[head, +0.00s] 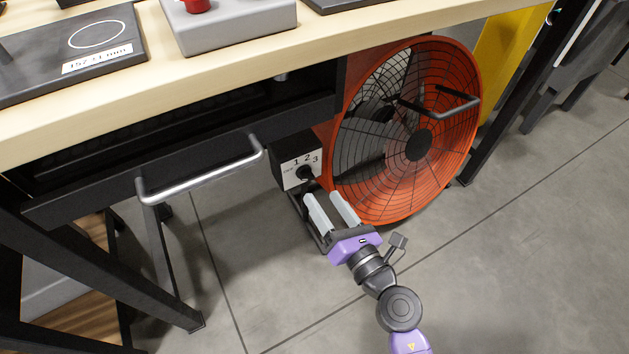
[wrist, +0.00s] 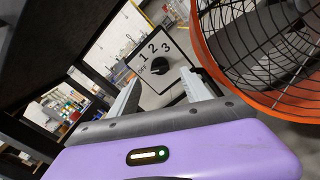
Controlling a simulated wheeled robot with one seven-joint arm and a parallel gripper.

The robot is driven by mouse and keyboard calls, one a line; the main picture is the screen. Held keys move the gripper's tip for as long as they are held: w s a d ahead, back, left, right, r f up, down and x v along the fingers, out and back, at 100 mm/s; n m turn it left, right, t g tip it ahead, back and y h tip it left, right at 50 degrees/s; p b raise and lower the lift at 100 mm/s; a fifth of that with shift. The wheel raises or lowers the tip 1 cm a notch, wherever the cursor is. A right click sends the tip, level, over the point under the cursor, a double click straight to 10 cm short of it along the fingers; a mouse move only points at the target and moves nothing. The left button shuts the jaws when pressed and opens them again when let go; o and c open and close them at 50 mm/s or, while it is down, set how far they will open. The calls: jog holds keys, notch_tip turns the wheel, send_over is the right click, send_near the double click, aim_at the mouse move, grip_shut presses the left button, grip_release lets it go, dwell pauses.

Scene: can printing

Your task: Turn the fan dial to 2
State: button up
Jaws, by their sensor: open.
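The orange fan (head: 467,130) stands on the floor under the workbench, with a black wire grille facing out. Its control box (head: 288,152) is on the fan's left side, with a white face marked OFF, 1, 2, 3. The black dial (head: 304,173) sits low on that face. In the wrist view the dial (wrist: 160,66) shows between and beyond the fingers; its exact setting is too small to tell. My gripper (head: 328,199) is open and empty, its two pale fingers pointing at the box just below the dial, apparently apart from it.
The workbench (head: 230,75) overhangs the fan, with a drawer and its metal handle (head: 200,182) to the left of the box. The fan rim (wrist: 225,75) is close to the right finger in the wrist view. The floor (head: 520,250) in front is clear.

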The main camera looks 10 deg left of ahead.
aim_at(309, 178)
jog(key=b+x, duration=0.1)
jog(key=x, duration=0.5)
jog(key=shift+w+a, duration=0.25)
jog(key=shift+w, duration=0.05)
jog(key=shift+c, duration=0.3)
grip_shut()
